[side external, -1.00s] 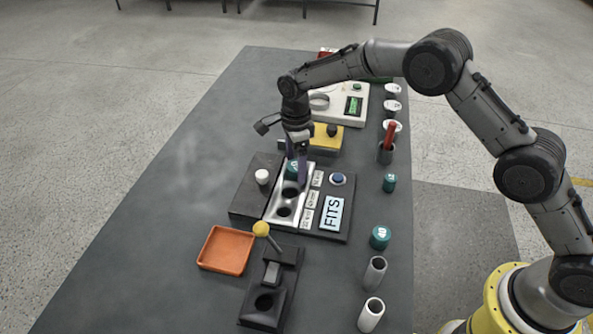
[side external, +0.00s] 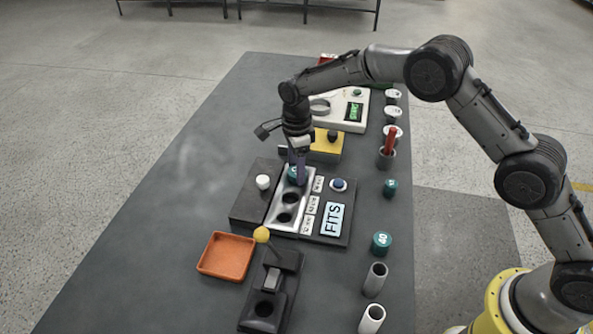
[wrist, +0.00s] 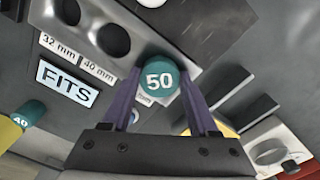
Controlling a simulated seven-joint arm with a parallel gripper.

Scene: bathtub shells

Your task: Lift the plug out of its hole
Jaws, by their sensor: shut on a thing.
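The teal plug marked 50 (wrist: 160,78) is between my gripper's two purple fingers (wrist: 158,95) in the wrist view, with its numbered top facing the camera. My gripper (side external: 298,174) is shut on it from either side, pointing down. In the side external view the plug (side external: 292,173) stands upright at the far end of the silver hole plate (side external: 278,226), partly covered by a finger. The hole under it is hidden, so how deep it sits cannot be told. Two open dark holes (side external: 291,198) are nearer in the plate.
A FITS display (side external: 332,218) and blue button (side external: 338,184) are beside the plate. A white knob (side external: 263,182) stands left. Nearer are an orange tray (side external: 226,256) and a yellow-knobbed lever (side external: 262,234). Teal plugs (side external: 381,242) and grey tubes (side external: 375,279) line the right side.

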